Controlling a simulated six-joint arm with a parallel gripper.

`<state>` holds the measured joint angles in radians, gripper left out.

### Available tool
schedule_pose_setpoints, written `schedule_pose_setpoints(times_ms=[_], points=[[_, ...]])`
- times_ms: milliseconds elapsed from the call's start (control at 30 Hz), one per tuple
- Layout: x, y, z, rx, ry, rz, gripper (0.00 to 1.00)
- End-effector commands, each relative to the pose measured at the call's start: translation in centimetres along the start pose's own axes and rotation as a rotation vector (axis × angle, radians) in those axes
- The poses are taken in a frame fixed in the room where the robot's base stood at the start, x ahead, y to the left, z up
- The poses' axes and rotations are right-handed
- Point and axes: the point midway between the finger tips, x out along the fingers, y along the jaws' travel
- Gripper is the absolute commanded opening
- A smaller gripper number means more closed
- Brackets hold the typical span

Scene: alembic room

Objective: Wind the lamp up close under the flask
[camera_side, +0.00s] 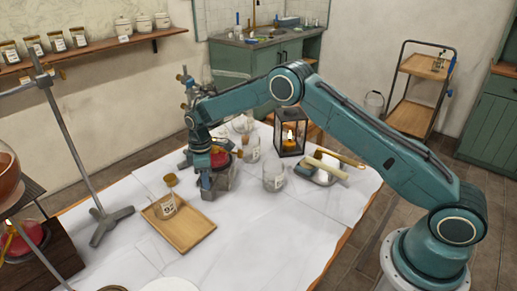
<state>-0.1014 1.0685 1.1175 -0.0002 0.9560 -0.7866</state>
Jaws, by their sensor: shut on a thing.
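A small lamp with red liquid (221,157) sits on a grey metal block, which looks like a lift stand (219,182), near the left middle of the table. My gripper (205,181) points down at the left front side of this stand, shut on a small part there that looks like its knob; the fingers and wrist hide most of it. A metal stand with clamps (184,78) rises behind my wrist. Any flask above this lamp is hidden by my arm, so the gap between them cannot be told.
A wooden tray (190,236) with a labelled jar (165,207) lies in front. A glass beaker (273,177), a lit lantern (290,136) and a dish with tools (322,176) stand to the right. Another stand, with a round flask (8,172) over a red lamp (27,238), is at far left.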

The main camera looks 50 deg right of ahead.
Motion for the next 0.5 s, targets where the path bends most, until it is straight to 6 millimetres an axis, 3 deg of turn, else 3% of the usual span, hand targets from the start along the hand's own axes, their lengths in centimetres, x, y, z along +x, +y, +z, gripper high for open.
schedule_pose_setpoints(times_ms=[500], points=[[-0.15, 0.02, -0.04, 0.492, 0.001, 0.001, 0.14]])
